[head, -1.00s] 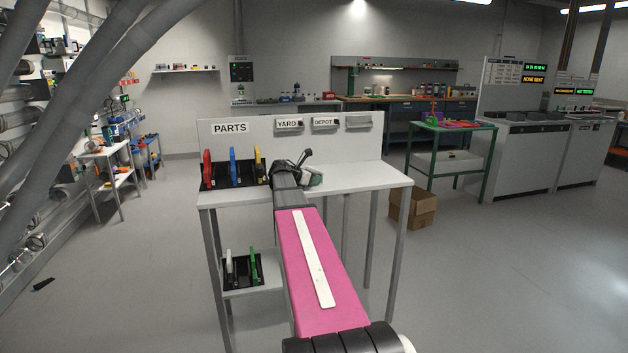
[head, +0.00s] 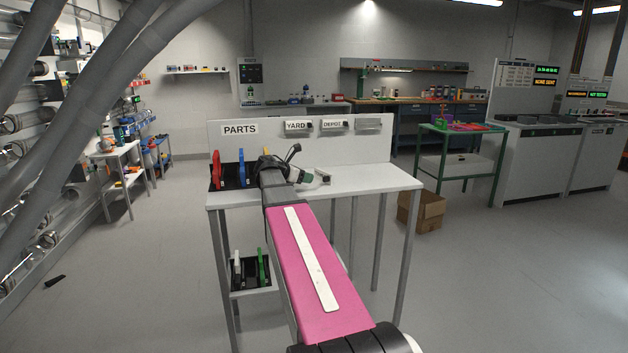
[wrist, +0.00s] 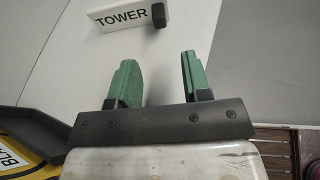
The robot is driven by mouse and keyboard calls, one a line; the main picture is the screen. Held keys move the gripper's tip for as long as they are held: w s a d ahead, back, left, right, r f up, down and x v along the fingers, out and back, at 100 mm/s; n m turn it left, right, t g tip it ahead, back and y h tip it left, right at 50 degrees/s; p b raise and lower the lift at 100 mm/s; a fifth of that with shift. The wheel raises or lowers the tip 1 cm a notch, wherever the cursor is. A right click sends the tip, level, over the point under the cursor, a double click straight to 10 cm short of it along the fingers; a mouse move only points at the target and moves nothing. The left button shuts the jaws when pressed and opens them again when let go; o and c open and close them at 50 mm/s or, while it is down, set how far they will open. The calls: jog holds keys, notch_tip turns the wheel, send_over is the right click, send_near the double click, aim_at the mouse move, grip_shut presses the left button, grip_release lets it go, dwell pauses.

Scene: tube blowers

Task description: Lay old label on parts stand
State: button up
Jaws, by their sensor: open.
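The old label is a white plate reading TOWER with a black block at one end (wrist: 135,15). It lies on the white top of the parts stand (head: 375,180). In the head view the label (head: 324,177) is small, just right of my gripper. My gripper (wrist: 158,75) has two green fingers, apart and empty, with the label beyond their tips. In the head view my gripper (head: 306,176) is low over the stand top, partly hidden by my arm.
The stand's back panel carries YARD (head: 297,125) and DEPOT (head: 333,124) labels and a bare holder (head: 368,124). A black rack with red, blue and yellow parts (head: 217,170) is left of my arm. A cardboard box (head: 422,211) is on the floor right. The stand top's right side is clear.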

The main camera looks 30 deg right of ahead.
jog(key=shift+v, duration=1.2)
dwell(0.5)
